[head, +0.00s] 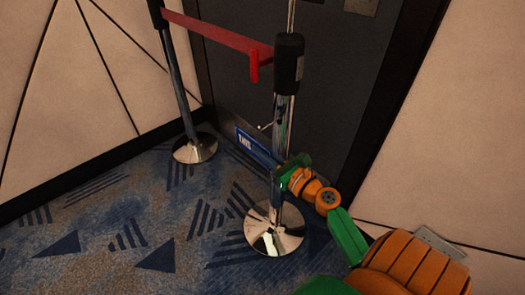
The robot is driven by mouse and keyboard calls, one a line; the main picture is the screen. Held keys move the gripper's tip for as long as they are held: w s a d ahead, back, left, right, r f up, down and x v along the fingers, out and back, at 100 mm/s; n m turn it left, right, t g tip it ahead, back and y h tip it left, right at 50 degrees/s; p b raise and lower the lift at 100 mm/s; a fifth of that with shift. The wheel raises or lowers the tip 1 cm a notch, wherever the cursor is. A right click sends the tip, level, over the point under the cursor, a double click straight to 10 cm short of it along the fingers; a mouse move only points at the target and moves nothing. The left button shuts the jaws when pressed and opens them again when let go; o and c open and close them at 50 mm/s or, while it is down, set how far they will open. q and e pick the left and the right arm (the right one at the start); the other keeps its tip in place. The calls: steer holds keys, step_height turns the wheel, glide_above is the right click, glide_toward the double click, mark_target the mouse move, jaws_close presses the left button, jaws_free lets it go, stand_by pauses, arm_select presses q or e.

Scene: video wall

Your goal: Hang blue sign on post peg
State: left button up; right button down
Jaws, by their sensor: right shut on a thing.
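A blue sign (253,147) with white lettering shows just left of the near chrome post (285,118), low in front of the dark door. It is tilted, its right end lower, and that end is hidden by the post and my gripper. A thin light piece shows above the sign; I cannot tell whether it is a peg or the sign's hanger. My right gripper (286,172) reaches in from the lower right and is shut on the sign, close by the post; its fingertips are partly hard to make out. My left gripper is not in view.
A red belt (220,35) runs from the far post (176,75) to the near post's black head (289,63). Round chrome bases (274,240) stand on the patterned carpet (110,225). A dark door (335,75) and beige panelled walls close the back; open carpet lies left.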

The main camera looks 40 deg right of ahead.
steer(key=shift+d, duration=0.15)
stand_by(0.4)
steer(key=shift+w+d+b, duration=0.1)
steer(key=shift+d+b, duration=0.35)
steer(key=shift+d, duration=1.1)
steer(key=shift+d+f+b, duration=0.4)
steer(key=shift+f+b, duration=0.1)
steer(key=shift+b, duration=0.15)
steer(key=shift+f, duration=0.1)
steer(key=shift+d+f, duration=0.1)
steer(key=shift+f, duration=0.15)
